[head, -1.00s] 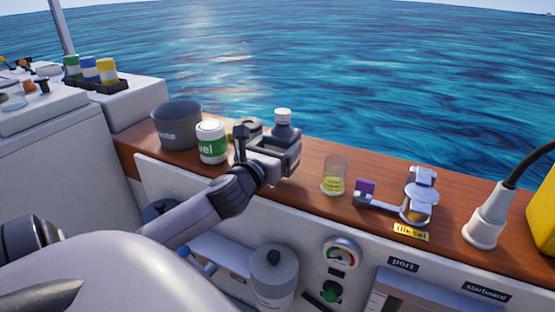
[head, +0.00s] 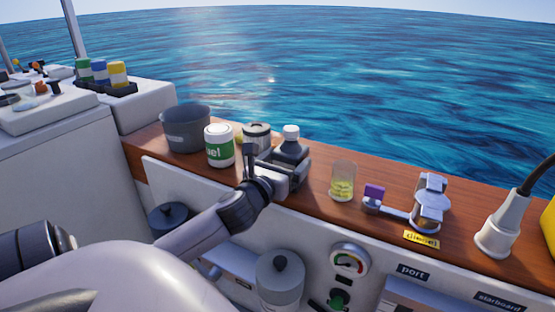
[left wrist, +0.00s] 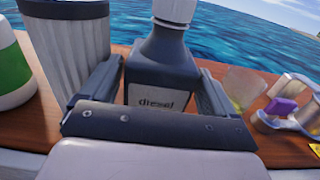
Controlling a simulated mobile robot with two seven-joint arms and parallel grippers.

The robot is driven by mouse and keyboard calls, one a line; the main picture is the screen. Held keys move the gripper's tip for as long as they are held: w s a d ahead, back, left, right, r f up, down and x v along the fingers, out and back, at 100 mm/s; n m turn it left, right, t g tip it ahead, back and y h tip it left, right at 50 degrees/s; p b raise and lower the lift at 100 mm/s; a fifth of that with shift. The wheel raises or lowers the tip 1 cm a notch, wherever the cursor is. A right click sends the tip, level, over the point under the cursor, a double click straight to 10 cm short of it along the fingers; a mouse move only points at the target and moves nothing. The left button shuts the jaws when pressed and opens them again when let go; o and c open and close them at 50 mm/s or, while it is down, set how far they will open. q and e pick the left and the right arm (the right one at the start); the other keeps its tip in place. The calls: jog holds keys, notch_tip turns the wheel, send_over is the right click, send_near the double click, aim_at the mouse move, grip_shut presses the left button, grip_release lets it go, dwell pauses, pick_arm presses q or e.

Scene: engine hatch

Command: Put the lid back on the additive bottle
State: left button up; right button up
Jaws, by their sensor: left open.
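The dark bottle (head: 290,150) stands upright at the counter's middle, with a white cap on its top (head: 291,132). In the left wrist view the bottle (left wrist: 158,70) shows a label with "diesel" on it, and the white cap (left wrist: 175,10) is cut by the top edge. My left gripper (head: 285,168) is open, with one finger on each side of the bottle; whether they touch it I cannot tell. The bottle's base is hidden behind the gripper. No separate loose lid is clear to see. My right gripper is not in view.
A grey metal can (head: 256,135), a white and green fuel can (head: 219,146) and a waste pot (head: 185,130) stand left of the bottle. The wooden counter (head: 385,175) is narrow, with water behind.

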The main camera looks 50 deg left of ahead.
pick_arm(q)
jog(key=v, duration=1.2)
dwell(0.6)
jog(key=s+d+f+n+g, duration=0.2)
jog(key=s+f+n+g, duration=0.1)
jog(key=f+n, duration=0.4)
jog(key=s+d+f+n+g, duration=0.15)
jog(key=f+n+g, duration=0.3)
jog(key=n, duration=0.55)
jog(key=s+d+f+n+g+h, duration=0.3)
jog(key=s+d+f+n, duration=0.15)
jog(key=d+n, duration=0.25)
jog(key=s+d+f+n+g+h, duration=0.3)
jog(key=s+d+f+n, duration=0.15)
jog(key=d+n, duration=0.2)
jog(key=w+d+f+t+h, duration=0.2)
jog(key=w+d+f+t, duration=0.1)
jog(key=w+f+t, duration=0.3)
notch_tip(320, 180, up, 15)
jog(key=p, duration=1.7)
jog(key=shift+s+a+t+p, duration=0.35)
jog(key=shift+s+p, duration=0.05)
